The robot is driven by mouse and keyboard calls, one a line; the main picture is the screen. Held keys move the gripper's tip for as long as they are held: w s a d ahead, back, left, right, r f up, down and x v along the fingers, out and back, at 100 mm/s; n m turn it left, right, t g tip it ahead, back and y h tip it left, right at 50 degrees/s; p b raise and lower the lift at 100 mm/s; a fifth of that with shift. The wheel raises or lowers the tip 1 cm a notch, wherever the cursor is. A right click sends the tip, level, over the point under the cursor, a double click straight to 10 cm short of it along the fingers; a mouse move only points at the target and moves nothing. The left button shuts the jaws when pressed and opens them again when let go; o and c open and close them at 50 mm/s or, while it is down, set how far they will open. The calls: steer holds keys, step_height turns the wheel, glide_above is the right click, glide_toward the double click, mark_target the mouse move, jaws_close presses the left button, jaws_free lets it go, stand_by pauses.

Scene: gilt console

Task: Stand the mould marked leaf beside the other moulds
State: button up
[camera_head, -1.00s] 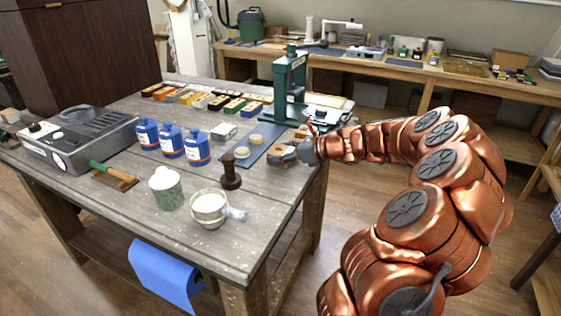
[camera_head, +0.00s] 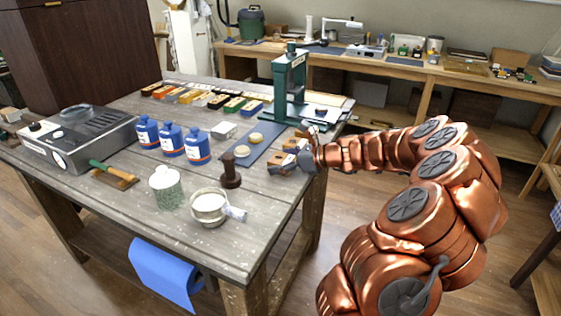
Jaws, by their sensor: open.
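Small tan wooden blocks stand near the right edge of the grey table; they look like the moulds. One block (camera_head: 282,158) is right at my gripper's fingers, and another block (camera_head: 291,144) is just behind it. No leaf mark can be read at this size. My gripper (camera_head: 283,167) is open, low over the table edge, at the near side of the blocks. Its fingers partly hide the nearer block, and I cannot tell if they touch it.
A blue mat (camera_head: 262,143) with two pale discs lies to the left of the blocks. A dark stamp (camera_head: 231,172) stands nearer. A green press (camera_head: 290,88) rises behind. Blue bottles (camera_head: 171,139) and a row of coloured boxes stand farther left.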

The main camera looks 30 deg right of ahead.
steer(key=v, duration=1.2)
steer(key=shift+b, duration=0.45)
steer(key=shift+r, duration=0.15)
